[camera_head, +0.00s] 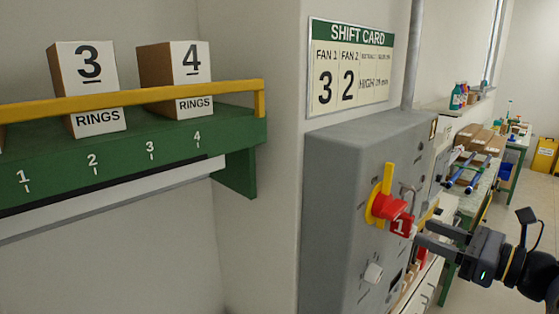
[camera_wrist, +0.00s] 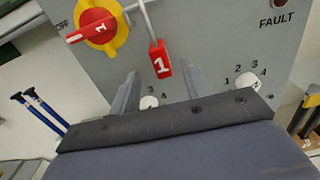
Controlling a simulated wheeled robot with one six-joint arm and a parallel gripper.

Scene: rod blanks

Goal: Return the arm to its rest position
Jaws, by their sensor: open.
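My gripper (camera_head: 427,234) is at the right in the head view, its two fingers apart and pointing left at the grey control box (camera_head: 345,180). In the wrist view my gripper (camera_wrist: 160,88) shows its fingers spread in front of the box's face, with nothing between them that I can see held. A red padlock marked 1 (camera_wrist: 160,62) hangs by its shackle next to the red and yellow rotary switch (camera_wrist: 97,27). The padlock also shows in the head view (camera_head: 402,226), just beyond the fingertips. I cannot tell whether the fingers touch anything.
Two white knobs (camera_wrist: 149,102) sit low on the box face, partly behind my gripper. A green shelf (camera_head: 120,150) with number boxes is at the left. A shift card (camera_head: 350,65) hangs above the box.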

